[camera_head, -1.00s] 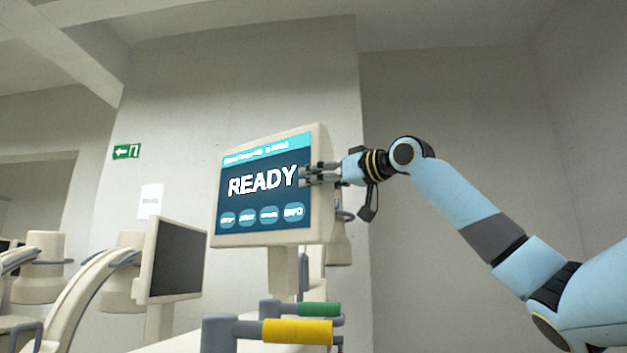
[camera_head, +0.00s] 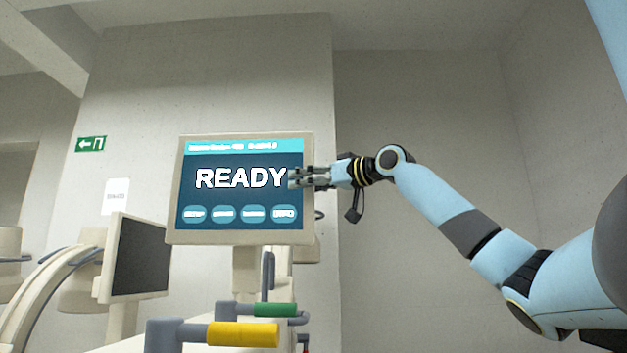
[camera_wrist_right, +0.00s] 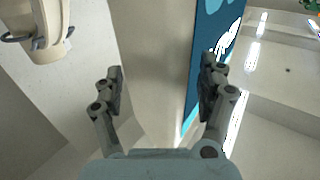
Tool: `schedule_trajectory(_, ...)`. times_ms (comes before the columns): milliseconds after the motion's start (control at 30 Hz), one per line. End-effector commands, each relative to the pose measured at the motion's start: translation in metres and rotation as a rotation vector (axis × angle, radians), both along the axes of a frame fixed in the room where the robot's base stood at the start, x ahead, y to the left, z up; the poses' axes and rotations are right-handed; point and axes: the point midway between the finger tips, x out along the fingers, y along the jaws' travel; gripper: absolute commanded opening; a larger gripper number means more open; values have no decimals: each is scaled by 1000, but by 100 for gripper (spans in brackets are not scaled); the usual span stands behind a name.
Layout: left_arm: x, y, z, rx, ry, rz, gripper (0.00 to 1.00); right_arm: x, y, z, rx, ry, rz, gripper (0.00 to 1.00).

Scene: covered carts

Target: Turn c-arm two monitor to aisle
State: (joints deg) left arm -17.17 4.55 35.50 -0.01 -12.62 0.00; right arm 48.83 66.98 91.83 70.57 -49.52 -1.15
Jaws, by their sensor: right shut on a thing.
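A monitor with a cream frame and a lit blue "READY" screen (camera_head: 238,160) stands on a post in the middle of the head view, its screen facing me almost squarely. The small text along its top is too blurred to read. My right gripper (camera_head: 297,178) is shut on the monitor's right edge, with fingertips in front of the screen. In the right wrist view, the monitor's pale side (camera_wrist_right: 155,50) runs between the two fingers (camera_wrist_right: 160,92), one of them over the screen side. My left gripper is not in view.
A second monitor with a dark screen (camera_head: 140,258) stands at the left beside a curved cream arm (camera_head: 40,290). A yellow handle (camera_head: 243,334) and a green handle (camera_head: 275,309) stick out below the lit monitor. The wall (camera_head: 420,110) behind my right arm is bare.

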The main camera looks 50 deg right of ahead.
Motion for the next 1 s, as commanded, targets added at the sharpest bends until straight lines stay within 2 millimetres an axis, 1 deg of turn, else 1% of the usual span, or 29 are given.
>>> schedule_trajectory(100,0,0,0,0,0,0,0,1,-3,1,3,-7,-7,17)
schedule_trajectory(133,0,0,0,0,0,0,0,1,-2,1,3,-7,-6,76)
schedule_trajectory(200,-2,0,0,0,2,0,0,1,-2,0,2,-5,-6,85)
schedule_trajectory(500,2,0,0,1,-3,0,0,1,-1,-1,2,-1,-3,85)
schedule_trajectory(767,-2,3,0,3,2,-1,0,1,0,0,2,-2,-1,85)
schedule_trajectory(867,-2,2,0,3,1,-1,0,1,0,5,3,-4,-1,85)
schedule_trajectory(1000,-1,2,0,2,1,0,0,1,1,24,6,-10,1,85)
